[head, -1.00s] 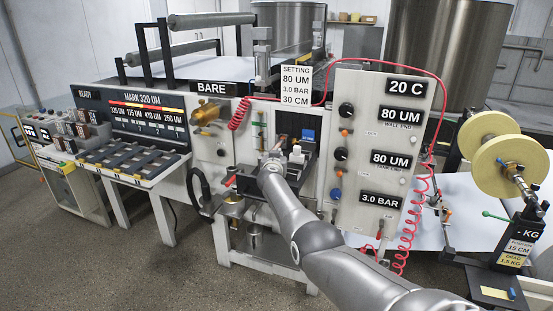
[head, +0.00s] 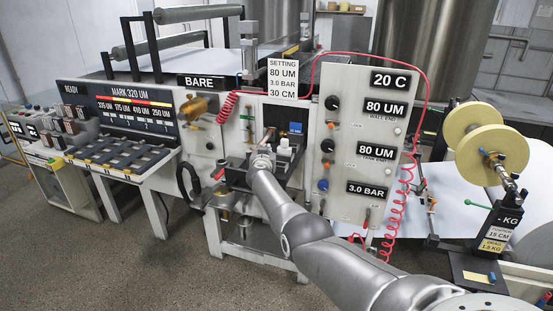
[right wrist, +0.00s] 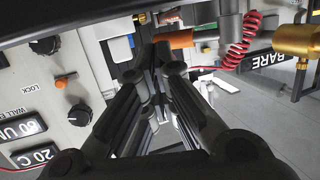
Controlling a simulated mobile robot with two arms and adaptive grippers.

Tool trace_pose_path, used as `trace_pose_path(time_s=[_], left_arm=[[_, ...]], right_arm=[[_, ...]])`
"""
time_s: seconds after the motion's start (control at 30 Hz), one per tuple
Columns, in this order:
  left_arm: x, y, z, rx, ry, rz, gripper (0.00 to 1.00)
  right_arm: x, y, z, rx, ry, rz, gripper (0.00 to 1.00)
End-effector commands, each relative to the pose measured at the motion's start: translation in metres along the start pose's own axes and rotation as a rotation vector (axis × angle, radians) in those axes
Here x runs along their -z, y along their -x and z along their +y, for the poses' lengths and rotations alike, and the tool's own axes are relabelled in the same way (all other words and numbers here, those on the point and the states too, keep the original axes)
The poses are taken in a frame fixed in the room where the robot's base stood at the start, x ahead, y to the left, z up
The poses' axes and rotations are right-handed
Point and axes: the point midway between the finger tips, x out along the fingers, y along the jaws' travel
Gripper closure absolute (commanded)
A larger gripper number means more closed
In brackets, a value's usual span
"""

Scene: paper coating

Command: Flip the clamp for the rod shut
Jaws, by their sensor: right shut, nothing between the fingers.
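My right gripper (head: 262,157) reaches into the recess in the middle of the coating machine. In the right wrist view its dark fingers (right wrist: 158,62) are shut with nothing between them. An orange cylindrical end (right wrist: 174,39) on a grey shaft lies just beyond the fingertips there; I cannot tell whether they touch. A small orange-brown part (head: 268,134) stands just past the gripper in the head view. I cannot clearly make out the rod clamp or its position, as the gripper and wrist cover much of this spot. My left gripper is not in view.
A control panel (head: 352,207) with knobs stands right of the recess. A red coiled hose (head: 229,106) hangs at its left, near a brass fitting (head: 197,107). Rods lie in a rack (head: 112,155) at left. Yellow rolls (head: 470,130) stand at right.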

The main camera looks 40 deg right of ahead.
Motion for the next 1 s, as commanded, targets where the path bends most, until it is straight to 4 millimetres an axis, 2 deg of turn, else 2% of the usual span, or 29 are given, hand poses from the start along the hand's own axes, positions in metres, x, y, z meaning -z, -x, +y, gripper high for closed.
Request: trace_pose_path(time_s=[0.03, 0.3, 0.43, 0.5, 0.7, 0.83, 1.0], left_arm=[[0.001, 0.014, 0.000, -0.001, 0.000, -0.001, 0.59], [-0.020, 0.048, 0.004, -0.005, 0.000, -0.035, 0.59], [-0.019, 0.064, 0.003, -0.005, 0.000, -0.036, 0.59], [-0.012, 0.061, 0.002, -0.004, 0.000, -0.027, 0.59], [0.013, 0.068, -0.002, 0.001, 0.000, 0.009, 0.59], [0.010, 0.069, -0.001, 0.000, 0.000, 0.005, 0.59], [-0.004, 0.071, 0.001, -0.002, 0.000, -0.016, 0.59]], right_arm=[[0.007, 0.004, -0.001, 0.000, 0.002, -0.002, 1.00], [0.007, 0.021, 0.002, 0.003, 0.001, -0.001, 1.00], [0.007, 0.030, 0.007, 0.001, 0.000, -0.001, 1.00], [0.003, 0.034, 0.005, 0.005, -0.004, -0.002, 1.00], [0.004, 0.048, 0.012, 0.003, -0.003, 0.000, 1.00], [0.002, 0.058, 0.016, 0.001, -0.002, 0.000, 1.00], [0.002, 0.071, 0.021, 0.000, -0.003, 0.000, 1.00]])
